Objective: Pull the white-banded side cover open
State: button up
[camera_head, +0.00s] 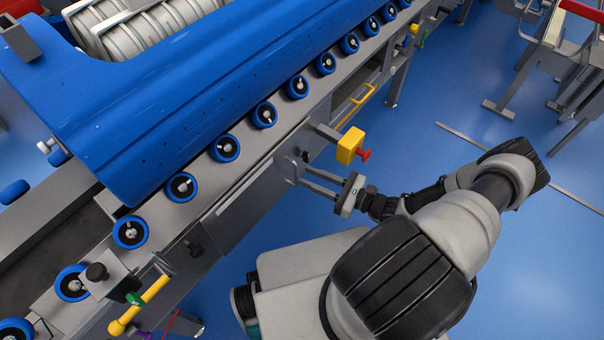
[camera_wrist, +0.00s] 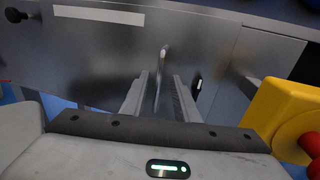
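The white-banded side cover (camera_head: 243,203) is a flat grey metal panel on the conveyor's side, below the blue rollers. Its pale band (camera_wrist: 98,15) shows in the wrist view at the upper left. I see no clear gap at its edges. A thin grey upright handle (camera_wrist: 161,70) stands out from the panel; it also shows in the head view (camera_head: 285,167). My gripper (camera_head: 302,173) reaches to it from the right. In the wrist view, my gripper's fingers (camera_wrist: 161,76) are apart, one on each side of the handle, with visible gaps. The far fingertip contact is unclear.
A yellow box with a red button (camera_head: 350,146) sticks out close beside my gripper, at the right in the wrist view (camera_wrist: 283,118). A yellow handle (camera_head: 357,104) lies farther along the conveyor, and a yellow lever (camera_head: 138,305) nearer. Blue floor (camera_head: 440,95) is open to the right.

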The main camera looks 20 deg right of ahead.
jog(key=x, duration=0.3)
jog(key=shift+w+a, duration=0.15)
jog(key=shift+w, duration=0.05)
grip_shut()
